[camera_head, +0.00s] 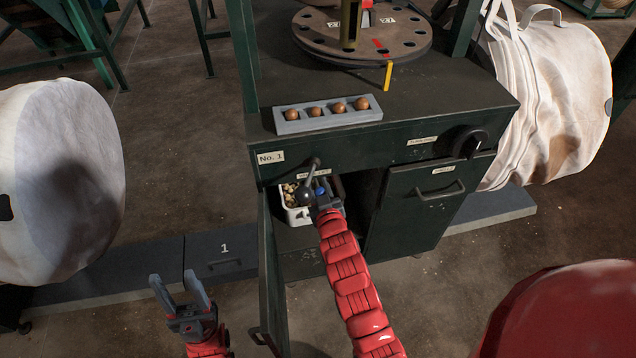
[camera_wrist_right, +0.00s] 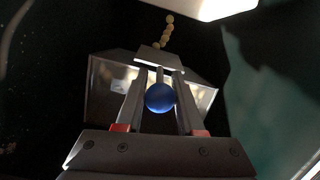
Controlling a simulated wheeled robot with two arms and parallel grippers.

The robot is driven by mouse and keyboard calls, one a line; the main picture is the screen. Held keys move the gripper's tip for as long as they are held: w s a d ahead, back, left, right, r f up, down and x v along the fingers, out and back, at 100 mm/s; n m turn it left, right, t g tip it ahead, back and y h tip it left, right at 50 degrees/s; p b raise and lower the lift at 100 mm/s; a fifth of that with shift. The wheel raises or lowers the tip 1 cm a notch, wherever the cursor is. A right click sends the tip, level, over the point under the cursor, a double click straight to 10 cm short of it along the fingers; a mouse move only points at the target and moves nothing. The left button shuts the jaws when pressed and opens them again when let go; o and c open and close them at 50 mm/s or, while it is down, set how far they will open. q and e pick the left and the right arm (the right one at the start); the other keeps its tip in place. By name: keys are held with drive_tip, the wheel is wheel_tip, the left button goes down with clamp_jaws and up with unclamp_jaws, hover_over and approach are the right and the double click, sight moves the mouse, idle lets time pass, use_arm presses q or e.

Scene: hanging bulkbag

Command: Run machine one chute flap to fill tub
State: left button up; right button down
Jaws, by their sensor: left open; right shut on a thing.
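Machine one (camera_head: 400,150) is a dark green cabinet with a "No. 1" plate. In its open lower bay a white tub (camera_head: 297,217) holds pale pieces. My right gripper (camera_head: 322,192) reaches into the bay beside the tub and is shut on a blue ball knob (camera_wrist_right: 160,97). In the right wrist view the knob sits between the fingers, in front of a grey metal chute flap (camera_wrist_right: 112,90). A short line of pale pieces (camera_wrist_right: 168,30) shows beyond the chute's edge. My left gripper (camera_head: 180,292) is open and empty, low at the left, apart from the machine.
A black-knobbed lever (camera_head: 306,190) hangs at the bay's top, partly over the tub. The bay's door (camera_head: 270,265) stands open. A grey block with several brown balls (camera_head: 328,116) lies on top, before a round plate (camera_head: 362,38). White bulk bags (camera_head: 50,180) flank the machine.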

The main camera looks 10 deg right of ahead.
drive_tip(key=c, duration=0.6)
unclamp_jaws()
drive_tip(key=shift+c, duration=0.2)
drive_tip(key=p+v, duration=0.3)
drive_tip(key=v, duration=1.4)
drive_tip(key=shift+s+p, duration=0.2)
drive_tip(key=shift+p, duration=0.1)
